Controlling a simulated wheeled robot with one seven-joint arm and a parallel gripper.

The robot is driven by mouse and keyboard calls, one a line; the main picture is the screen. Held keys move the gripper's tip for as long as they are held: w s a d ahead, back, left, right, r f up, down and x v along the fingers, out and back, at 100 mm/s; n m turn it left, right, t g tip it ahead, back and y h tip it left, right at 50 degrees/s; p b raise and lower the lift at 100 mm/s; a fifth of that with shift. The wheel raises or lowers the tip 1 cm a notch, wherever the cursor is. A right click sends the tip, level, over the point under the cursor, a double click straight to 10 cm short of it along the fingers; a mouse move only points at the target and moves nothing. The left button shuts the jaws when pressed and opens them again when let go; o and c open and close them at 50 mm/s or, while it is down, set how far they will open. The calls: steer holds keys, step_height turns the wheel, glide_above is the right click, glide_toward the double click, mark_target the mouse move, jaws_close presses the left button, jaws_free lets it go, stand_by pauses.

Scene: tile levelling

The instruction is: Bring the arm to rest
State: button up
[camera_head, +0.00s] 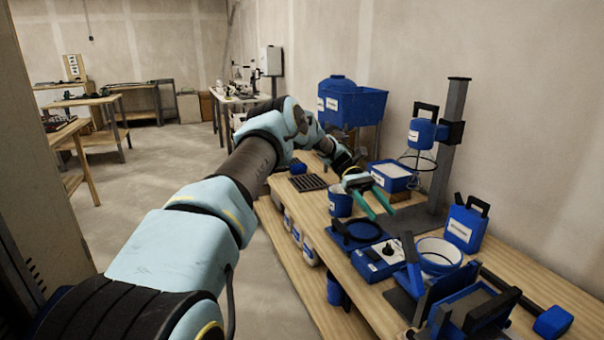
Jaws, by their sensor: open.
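My gripper (376,204) is at the end of my outstretched arm, above the wooden workbench (510,262). Its two green fingers are spread apart and nothing shows between them. It hangs next to a blue bucket (340,204) and in front of a blue tub with a pale fill (391,172). Whether the fingers touch anything below cannot be told. My arm reaches from the bottom left across the middle of the view and hides part of the bench's far end.
A blue mixer on a grey post (452,130) stands behind the gripper. A blue jug (466,224), a round blue-rimmed bowl (438,254) and a scale-like blue box (377,262) crowd the bench nearby. A blue hopper (351,104) stands at the back. The floor (170,170) at left is clear.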

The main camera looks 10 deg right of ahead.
steer(key=s+a+r+m+t+y, duration=0.1)
steer(key=a+t, duration=0.4)
steer(key=a, duration=0.5)
steer(key=s+a+r+m+t+y, duration=0.15)
steer(key=a+t, duration=0.35)
steer(key=a, duration=0.6)
steer(key=s+a+r+m+t+y, duration=0.1)
steer(key=s+a+t, duration=0.4)
steer(key=s+a, duration=0.4)
steer(key=a, duration=0.5)
steer(key=shift+s+a+r+m+t, duration=0.2)
steer(key=shift+a+r+m+t, duration=0.05)
steer(key=shift+r+m+t, duration=0.15)
